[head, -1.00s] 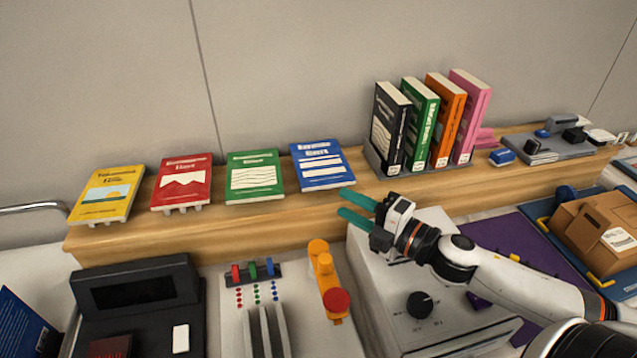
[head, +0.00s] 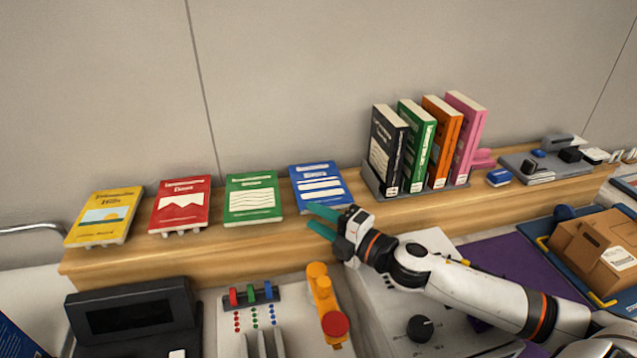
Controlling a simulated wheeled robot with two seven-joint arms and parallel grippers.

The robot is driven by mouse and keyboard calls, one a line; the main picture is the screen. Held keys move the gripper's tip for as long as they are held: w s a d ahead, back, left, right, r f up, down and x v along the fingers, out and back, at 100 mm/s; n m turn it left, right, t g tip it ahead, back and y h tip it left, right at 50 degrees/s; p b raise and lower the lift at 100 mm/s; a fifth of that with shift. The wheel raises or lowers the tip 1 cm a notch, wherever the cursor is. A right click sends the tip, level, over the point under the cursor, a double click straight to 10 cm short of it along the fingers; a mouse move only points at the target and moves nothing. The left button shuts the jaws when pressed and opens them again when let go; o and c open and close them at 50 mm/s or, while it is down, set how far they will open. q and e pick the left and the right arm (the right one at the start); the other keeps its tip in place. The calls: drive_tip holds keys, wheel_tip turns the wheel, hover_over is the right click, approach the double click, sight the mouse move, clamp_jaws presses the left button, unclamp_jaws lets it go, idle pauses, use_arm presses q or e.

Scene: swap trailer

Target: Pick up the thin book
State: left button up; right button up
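Several thin books lie face up in a row on the wooden shelf: a yellow one (head: 104,216), a red one (head: 181,204), a green one (head: 252,197) and a blue one (head: 319,183). The task does not say which is meant. My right gripper (head: 322,222) is open, its two teal fingers pointing left. Its upper finger overlaps the lower edge of the blue book in the picture; I cannot tell whether they touch. Nothing shows between the fingers. My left gripper is out of view.
Several thicker books stand upright in a grey holder (head: 420,192), the nearest a black book (head: 386,150). A blue eraser-like block (head: 498,177) lies to their right. Below the shelf are an orange handle (head: 322,295), a grey box with a black knob (head: 420,328) and a cardboard box (head: 600,245).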

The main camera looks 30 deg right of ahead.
sight(307, 211)
drive_tip(key=p+x, duration=0.1)
drive_tip(key=x, duration=0.3)
drive_tip(key=shift+w, duration=0.15)
drive_tip(key=shift+w+a+p, duration=0.1)
drive_tip(key=shift+w+p, duration=0.2)
drive_tip(key=shift+f, duration=0.1)
clamp_jaws()
